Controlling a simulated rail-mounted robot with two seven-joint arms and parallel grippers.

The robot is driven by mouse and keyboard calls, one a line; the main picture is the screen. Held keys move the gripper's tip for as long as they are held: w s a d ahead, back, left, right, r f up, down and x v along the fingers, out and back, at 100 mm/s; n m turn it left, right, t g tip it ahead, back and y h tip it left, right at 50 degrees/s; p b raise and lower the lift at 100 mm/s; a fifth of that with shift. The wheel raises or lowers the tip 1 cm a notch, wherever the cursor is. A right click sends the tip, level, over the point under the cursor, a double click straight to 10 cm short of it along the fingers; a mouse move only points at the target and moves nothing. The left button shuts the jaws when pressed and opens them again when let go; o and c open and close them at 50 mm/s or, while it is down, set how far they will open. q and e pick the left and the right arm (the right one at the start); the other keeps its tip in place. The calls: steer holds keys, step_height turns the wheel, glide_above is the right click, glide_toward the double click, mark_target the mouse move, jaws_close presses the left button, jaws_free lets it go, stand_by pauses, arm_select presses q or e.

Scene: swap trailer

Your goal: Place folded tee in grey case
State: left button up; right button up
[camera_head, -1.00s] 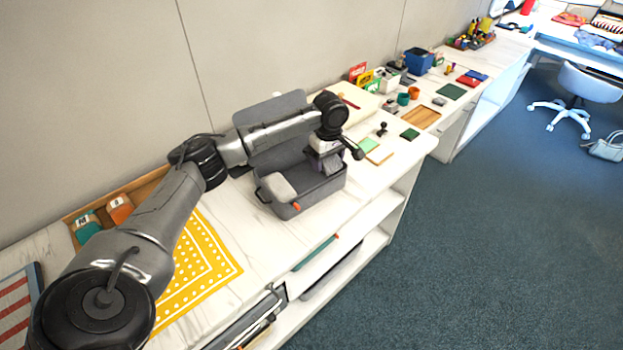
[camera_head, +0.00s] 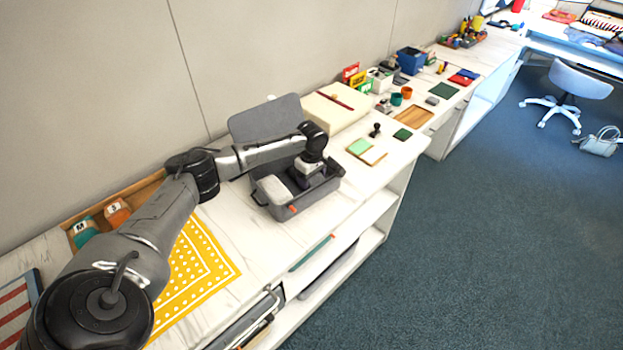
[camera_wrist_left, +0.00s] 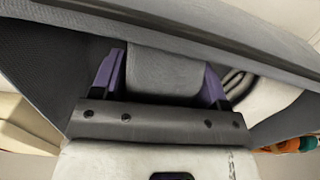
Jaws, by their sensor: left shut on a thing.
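The grey case (camera_head: 320,197) stands open on the white counter, its lid (camera_head: 262,118) raised at the back. My left gripper (camera_head: 304,183) reaches down inside the right part of the case; its fingertips are hidden there in the head view. In the left wrist view its purple fingers (camera_wrist_left: 160,82) are shut on the grey folded tee (camera_wrist_left: 165,72), which is between them within the case walls. I cannot tell whether the tee touches the case floor. My right gripper is not in view.
A whitish rolled item (camera_head: 273,188) lies in the left part of the case. A yellow patterned mat (camera_head: 205,255) lies to its left. A cream box (camera_head: 335,108) stands behind right, and a stamp (camera_head: 375,131) and a green-topped pad (camera_head: 360,147) lie to the right.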

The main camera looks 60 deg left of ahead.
arm_select(q)
steer(key=shift+f, duration=0.55)
steer(key=o, duration=1)
steer(key=shift+f, duration=0.1)
steer(key=shift+c, duration=0.2)
step_height(320, 180, up, 11)
steer(key=shift+f+b, duration=0.1)
steer(key=shift+b, duration=1.05)
steer(key=shift+r, duration=0.7)
steer(key=shift+w, duration=0.1)
